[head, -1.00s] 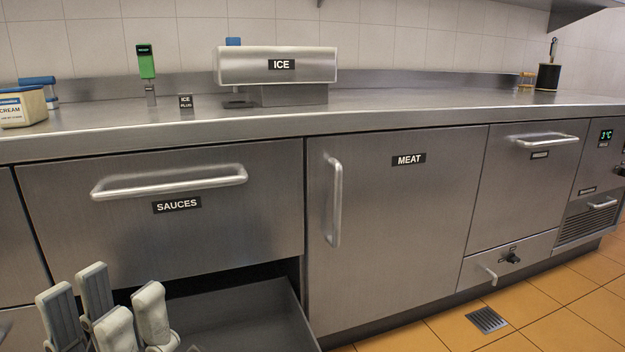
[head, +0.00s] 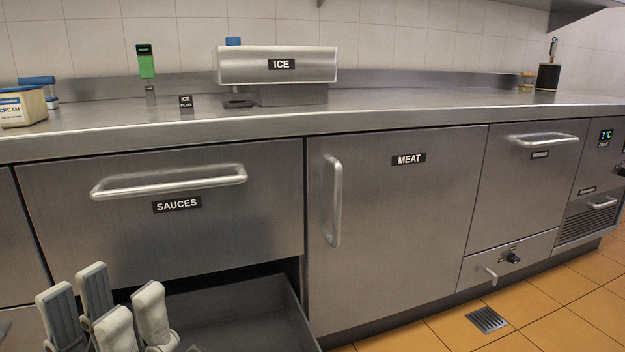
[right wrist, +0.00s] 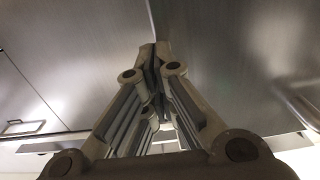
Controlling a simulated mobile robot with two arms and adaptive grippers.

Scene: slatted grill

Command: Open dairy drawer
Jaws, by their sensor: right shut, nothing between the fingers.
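No label reading dairy is legible in either view. A grey open drawer (head: 235,312) stands pulled out below the sauces drawer front (head: 230,240), and its own front is out of the frame. The sauces front is closed and has a bar handle (head: 168,182). My left gripper (head: 108,300) is at the lower left of the head view, in front of the open drawer's left part, with its fingers apart and nothing seen between them. My right gripper (right wrist: 152,60) shows only in the right wrist view, shut and empty, with metal panels beyond it.
A closed meat door (head: 400,225) with an upright handle stands right of the open drawer. Farther right is another closed front (head: 525,190) with a bar handle. The steel counter (head: 420,106) carries an ice box (head: 278,65) and a cream tub (head: 22,106). The tiled floor is clear.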

